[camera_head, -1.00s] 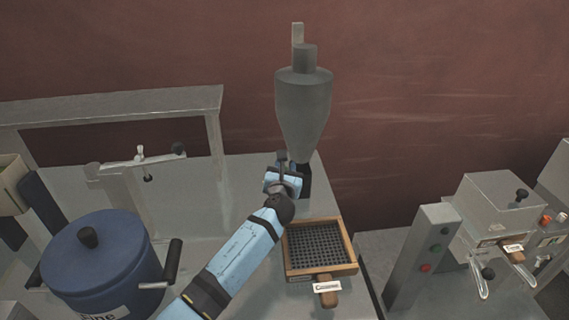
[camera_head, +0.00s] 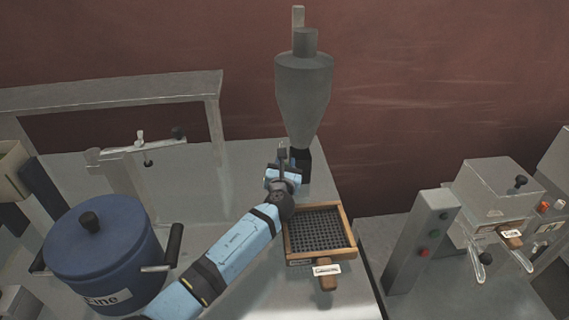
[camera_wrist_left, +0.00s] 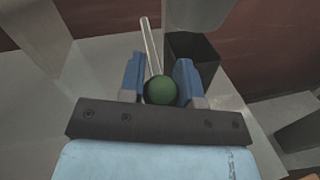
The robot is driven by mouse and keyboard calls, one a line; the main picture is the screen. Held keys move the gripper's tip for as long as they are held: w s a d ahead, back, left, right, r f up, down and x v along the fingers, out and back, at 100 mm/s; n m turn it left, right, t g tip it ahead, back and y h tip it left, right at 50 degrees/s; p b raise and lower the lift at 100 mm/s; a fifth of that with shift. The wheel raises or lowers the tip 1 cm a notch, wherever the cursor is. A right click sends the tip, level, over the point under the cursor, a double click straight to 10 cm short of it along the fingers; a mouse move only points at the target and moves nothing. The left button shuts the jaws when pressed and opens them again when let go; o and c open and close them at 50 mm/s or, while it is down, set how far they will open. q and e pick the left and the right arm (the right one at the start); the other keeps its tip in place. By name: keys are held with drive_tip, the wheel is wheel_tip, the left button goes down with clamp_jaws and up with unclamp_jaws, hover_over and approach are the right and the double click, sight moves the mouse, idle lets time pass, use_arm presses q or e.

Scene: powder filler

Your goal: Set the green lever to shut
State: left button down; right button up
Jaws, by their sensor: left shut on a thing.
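The green lever shows in the left wrist view as a round green knob (camera_wrist_left: 161,90) on a thin pale rod. The rod runs up and away from the knob. My left gripper (camera_wrist_left: 159,82) is shut on the knob, with one blue finger on each side of it. In the head view my left gripper (camera_head: 284,168) is at the lower end of the grey cone-shaped hopper (camera_head: 304,95), by its dark spout (camera_head: 302,165). There the wrist hides the green knob. My right gripper is not in view.
A wooden-framed grid tray (camera_head: 347,232) with a labelled handle lies just right of my left forearm. A blue lidded pot (camera_head: 100,250) stands at the left, before a grey metal stand (camera_head: 110,92). A machine with buttons (camera_head: 497,190) is at the right.

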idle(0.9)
use_arm(q)
drive_tip(key=c, duration=0.8)
unclamp_jaws()
drive_tip(key=shift+w+f, duration=0.1)
drive_tip(key=shift+w, duration=0.05)
drive_tip(key=s, duration=1.4)
